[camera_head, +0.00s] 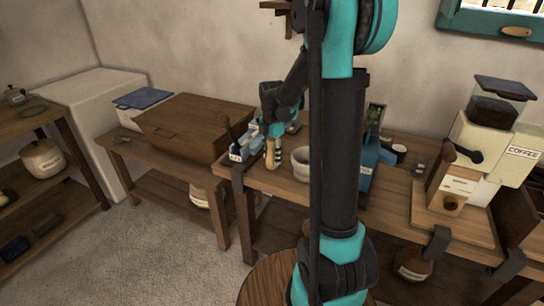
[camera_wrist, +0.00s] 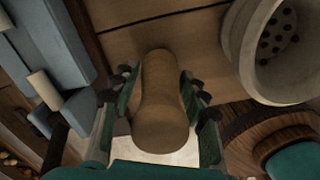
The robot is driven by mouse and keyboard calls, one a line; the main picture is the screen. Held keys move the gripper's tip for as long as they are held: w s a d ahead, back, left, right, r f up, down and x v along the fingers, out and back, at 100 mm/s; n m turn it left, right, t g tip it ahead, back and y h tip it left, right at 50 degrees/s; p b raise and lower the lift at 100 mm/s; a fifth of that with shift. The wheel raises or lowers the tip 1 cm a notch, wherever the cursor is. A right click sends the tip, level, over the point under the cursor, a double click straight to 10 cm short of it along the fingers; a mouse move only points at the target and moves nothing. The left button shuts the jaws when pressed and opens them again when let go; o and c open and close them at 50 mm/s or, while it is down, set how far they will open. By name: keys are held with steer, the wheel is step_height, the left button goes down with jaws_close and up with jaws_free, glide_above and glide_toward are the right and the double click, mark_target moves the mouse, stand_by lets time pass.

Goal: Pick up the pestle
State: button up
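The pestle (camera_wrist: 160,110) is pale brown wood, with a thick rounded end toward the wrist camera. My gripper (camera_wrist: 160,92) has a finger against each side of it and looks shut on it. In the head view the pestle (camera_head: 271,154) is roughly upright below my gripper (camera_head: 274,136), near the front edge of the wooden bench (camera_head: 262,180). Whether its lower end touches the bench is unclear. A pale mortar (camera_head: 301,165) stands just to its right, and shows top right in the wrist view (camera_wrist: 240,45) with dark bits inside.
A blue-grey holder (camera_head: 246,150) stands left of the pestle, close to my gripper. A blue box (camera_head: 374,160) is right of the mortar, partly behind my arm. A coffee grinder (camera_head: 490,140) stands farther right. A wooden chest (camera_head: 190,128) sits on the left table.

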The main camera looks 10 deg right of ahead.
jaws_close()
steer(key=shift+r, duration=0.1)
step_height(320, 180, up, 20)
stand_by(0.6)
